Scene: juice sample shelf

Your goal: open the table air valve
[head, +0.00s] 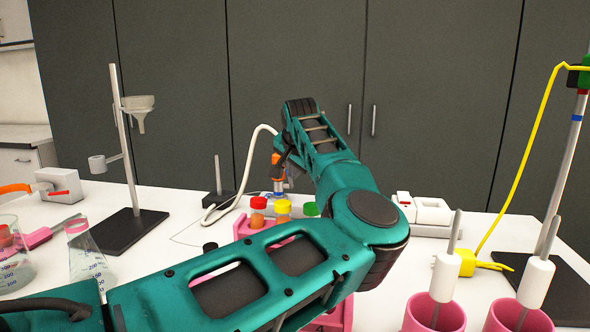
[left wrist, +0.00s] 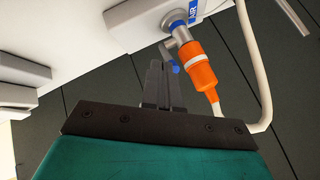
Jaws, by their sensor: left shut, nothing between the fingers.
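The table air valve shows in the left wrist view as a grey metal fitting (left wrist: 180,31) with blue parts and a blue label beside it. An orange hose connector (left wrist: 196,68) with a white hose is fitted to it. A small blue part (left wrist: 175,68) shows by my fingertips. In the head view the orange connector (head: 277,166) stands at the back of the table, partly behind my left arm. My left gripper (left wrist: 161,66) is shut and empty, its tips close beside the valve; I cannot tell whether they touch it. My right gripper is out of view.
A pink rack holds capped samples (head: 283,208) in front of the valve, under my arm. A stand (head: 135,215) and flasks (head: 88,255) are at the left. Pink cups (head: 433,315) and a yellow cable (head: 520,150) are at the right.

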